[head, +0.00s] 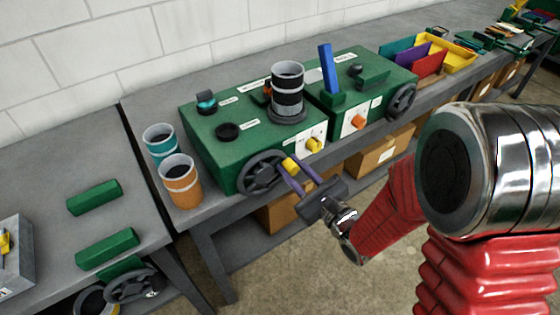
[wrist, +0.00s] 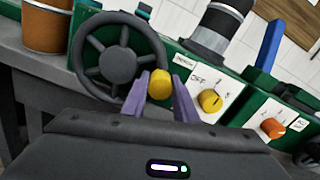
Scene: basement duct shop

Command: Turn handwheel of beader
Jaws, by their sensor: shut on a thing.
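The beader is a green machine box (head: 225,165) on the grey bench, with a black and silver cylinder (head: 287,90) on top. Its dark spoked handwheel (head: 262,173) is on the front left and also shows in the wrist view (wrist: 119,50). A yellow handle knob (head: 290,165) sits at the wheel's right side. My gripper (head: 302,170) has its purple fingers shut on the yellow knob (wrist: 160,85), one finger on each side. The fingers hide small parts of the knob and the wheel's rim.
A yellow switch knob (wrist: 210,101) is on the white panel just right of my fingers. A second green machine with an orange knob (head: 359,121) and its own handwheel (head: 402,100) stands to the right. Teal and orange cups (head: 180,184) stand left of the beader.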

